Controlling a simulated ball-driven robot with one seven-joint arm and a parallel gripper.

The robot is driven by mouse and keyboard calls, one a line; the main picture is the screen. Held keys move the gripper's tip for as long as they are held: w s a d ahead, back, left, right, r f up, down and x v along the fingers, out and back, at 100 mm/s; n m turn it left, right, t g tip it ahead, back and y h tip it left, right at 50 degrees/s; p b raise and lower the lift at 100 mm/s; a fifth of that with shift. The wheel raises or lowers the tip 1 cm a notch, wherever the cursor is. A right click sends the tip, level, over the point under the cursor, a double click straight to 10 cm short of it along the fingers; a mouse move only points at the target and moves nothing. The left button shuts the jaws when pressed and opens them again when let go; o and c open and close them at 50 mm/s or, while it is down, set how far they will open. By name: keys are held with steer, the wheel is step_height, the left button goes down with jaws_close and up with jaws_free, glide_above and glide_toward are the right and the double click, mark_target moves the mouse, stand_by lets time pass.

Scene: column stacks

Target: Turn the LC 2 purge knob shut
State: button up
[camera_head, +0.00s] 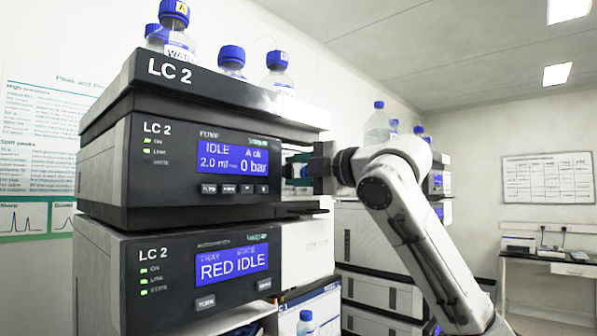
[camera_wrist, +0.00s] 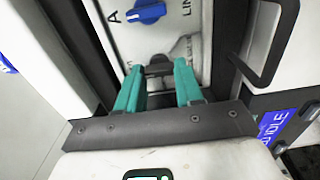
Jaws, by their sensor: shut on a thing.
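The LC 2 pump module (camera_head: 160,150) is the dark-fronted box high in the stack at the left of the head view. Its blue display (camera_head: 237,167) reads IDLE, 2.0 ml and 0 bar. My gripper (camera_head: 297,170) is at the right side of this module. In the wrist view, the teal fingers of my gripper (camera_wrist: 158,76) reach to the module's light panel and are shut on a dark grey knob (camera_wrist: 158,69), which I take for the purge knob. The fingers hide part of it, and its turn angle is hard to tell.
A blue knob (camera_wrist: 147,12) sits on the same panel beyond my fingertips, near the letter A. A dark handle-like frame (camera_wrist: 272,45) stands close on the right. Blue-capped bottles (camera_head: 230,62) stand on top of the stack. Another instrument stack (camera_head: 375,260) stands behind my arm.

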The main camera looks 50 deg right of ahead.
steer(key=shift+d+f, duration=0.1)
stand_by(0.3)
steer(key=o, duration=1)
steer(key=shift+o, duration=0.2)
steer(key=s+b, duration=0.3)
steer(key=s, duration=0.7)
steer(key=shift+s+d, duration=0.15)
steer(key=shift+s, duration=0.25)
